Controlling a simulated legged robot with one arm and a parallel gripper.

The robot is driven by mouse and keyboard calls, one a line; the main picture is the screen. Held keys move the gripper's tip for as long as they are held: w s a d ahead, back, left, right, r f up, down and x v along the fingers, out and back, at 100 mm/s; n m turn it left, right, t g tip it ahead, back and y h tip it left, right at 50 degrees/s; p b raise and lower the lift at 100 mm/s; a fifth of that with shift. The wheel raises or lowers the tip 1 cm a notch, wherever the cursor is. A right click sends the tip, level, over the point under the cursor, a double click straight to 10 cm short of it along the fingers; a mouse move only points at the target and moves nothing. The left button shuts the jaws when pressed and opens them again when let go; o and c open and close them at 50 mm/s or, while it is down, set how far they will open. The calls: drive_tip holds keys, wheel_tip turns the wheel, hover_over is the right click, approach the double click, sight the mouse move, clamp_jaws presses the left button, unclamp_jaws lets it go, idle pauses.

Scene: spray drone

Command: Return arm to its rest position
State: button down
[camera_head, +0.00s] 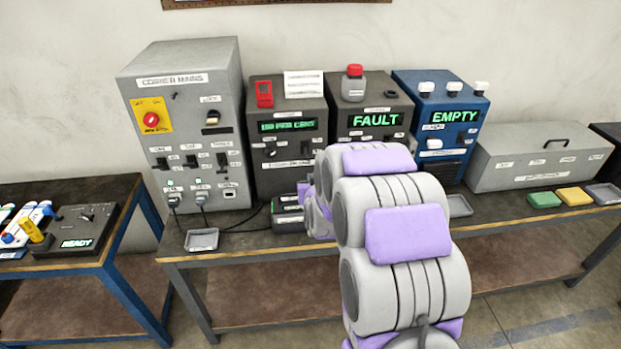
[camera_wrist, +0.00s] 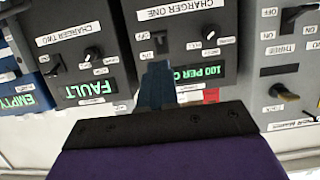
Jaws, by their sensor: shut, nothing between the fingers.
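My gripper (camera_wrist: 156,72) shows in the wrist view with its dark fingers together and nothing between them. It points at the front of the grey charger one (camera_wrist: 180,20), overlapping the edge of its green "100 PER C..." display; I cannot tell whether it touches. In the head view my grey and purple arm reaches forward over the bench and hides the gripper. Charger one (camera_head: 262,155) stands left of the arm. Charger two (camera_head: 345,100), with a green "FAULT" display, stands behind the arm and also shows in the wrist view (camera_wrist: 75,60).
The main bench (camera_head: 240,255) carries a grey mains cabinet (camera_head: 135,110), a blue unit (camera_head: 408,85) reading "EMPTY", a long grey box (camera_head: 500,170), small trays (camera_head: 203,240) and coloured blocks (camera_head: 574,197). A side table (camera_head: 110,225) holds a "READY" device (camera_head: 75,228). Floor shows at the right.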

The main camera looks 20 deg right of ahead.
drive_tip(key=s+a+r+n+g+y, duration=0.1)
drive_tip(key=s+a+g, duration=0.35)
drive_tip(key=s, duration=0.55)
drive_tip(key=s+a+r+n+g+y, duration=0.1)
drive_tip(key=s+a+g+y, duration=0.3)
drive_tip(key=s, duration=0.6)
drive_tip(key=s+a+r+n+g+h, duration=0.1)
drive_tip(key=s+a+g, duration=0.1)
drive_tip(key=s+a, duration=0.55)
drive_tip(key=s+r+g, duration=0.3)
drive_tip(key=s+g, duration=0.2)
drive_tip(key=s, duration=1.4)
drive_tip(key=shift+s+d, duration=0.35)
drive_tip(key=shift+d, duration=0.05)
drive_tip(key=shift+w, duration=0.1)
